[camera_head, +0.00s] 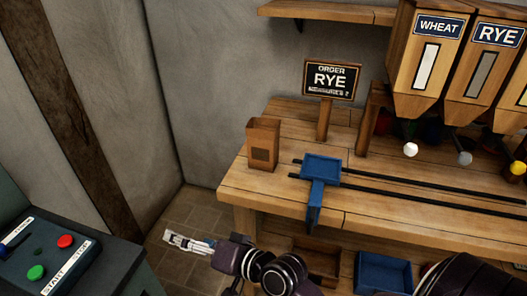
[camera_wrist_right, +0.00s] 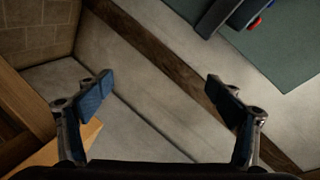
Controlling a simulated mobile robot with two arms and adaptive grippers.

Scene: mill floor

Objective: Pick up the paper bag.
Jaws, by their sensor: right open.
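The paper bag (camera_head: 263,146) is brown, open at the top and upright near the left end of the wooden bench (camera_head: 250,190). My right gripper (camera_head: 172,238) is in front of the bench's left end, lower in the head view than the bag and to its left, pointing left. It is apart from the bag. In the right wrist view its two blue-padded fingers (camera_wrist_right: 157,92) are spread with nothing between them. The bag does not show in that view. My left gripper is not in view.
A blue tray slide (camera_head: 322,168) on dark rails stands right of the bag. An order sign reading RYE (camera_head: 330,79) is behind. Wheat (camera_head: 432,50) and rye (camera_head: 490,62) hoppers stand right. A control panel (camera_head: 45,262) with buttons is at lower left. Blue bin (camera_head: 383,272) below.

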